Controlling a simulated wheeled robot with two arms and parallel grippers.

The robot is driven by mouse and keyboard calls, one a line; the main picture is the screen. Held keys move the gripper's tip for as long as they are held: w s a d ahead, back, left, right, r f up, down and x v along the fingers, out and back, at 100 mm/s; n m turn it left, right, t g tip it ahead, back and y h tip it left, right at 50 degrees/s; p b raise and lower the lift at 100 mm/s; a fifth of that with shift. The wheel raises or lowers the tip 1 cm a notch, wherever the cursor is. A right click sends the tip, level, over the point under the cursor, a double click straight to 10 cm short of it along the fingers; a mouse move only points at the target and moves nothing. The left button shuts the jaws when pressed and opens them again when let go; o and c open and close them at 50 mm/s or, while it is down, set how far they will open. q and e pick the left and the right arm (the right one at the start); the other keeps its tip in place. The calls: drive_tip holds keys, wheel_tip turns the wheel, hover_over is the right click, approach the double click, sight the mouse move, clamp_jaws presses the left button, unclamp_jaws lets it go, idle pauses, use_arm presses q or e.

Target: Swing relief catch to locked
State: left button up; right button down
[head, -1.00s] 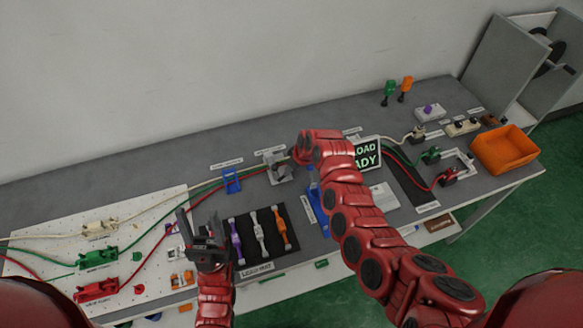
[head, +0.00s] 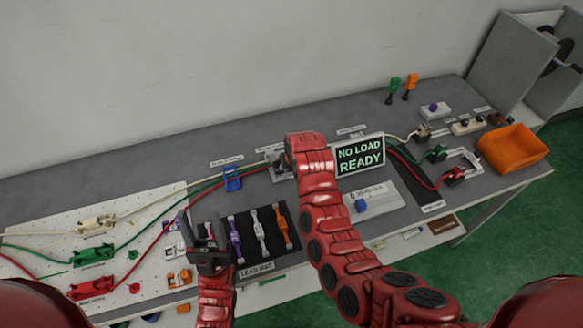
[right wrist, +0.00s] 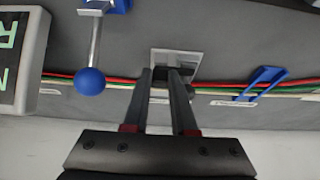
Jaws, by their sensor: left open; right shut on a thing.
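A small grey metal fixture (head: 277,169), which looks like the relief catch, sits at the back of the bench; its label is too small to read. It also shows in the right wrist view as a pale plate (right wrist: 188,61). My right gripper (right wrist: 162,77) is at this fixture, its fingers closed on a small dark part between the tips, mostly hidden by them. Which way the catch points cannot be told. In the head view my right arm hides that gripper.
A lever with a blue ball (right wrist: 89,81) stands beside the fixture, near the display (head: 360,156) reading "NO LOAD READY". A blue clip (head: 232,178) is on the other side. Red, green and white cables run past. The lead mat (head: 247,237) holds several coloured clips.

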idle(0.3)
drive_tip(key=c, duration=0.7)
unclamp_jaws()
drive_tip(key=p+v, duration=0.3)
drive_tip(key=v, duration=1.4)
drive_tip(key=shift+w+r, duration=0.1)
drive_tip(key=shift+r, duration=0.1)
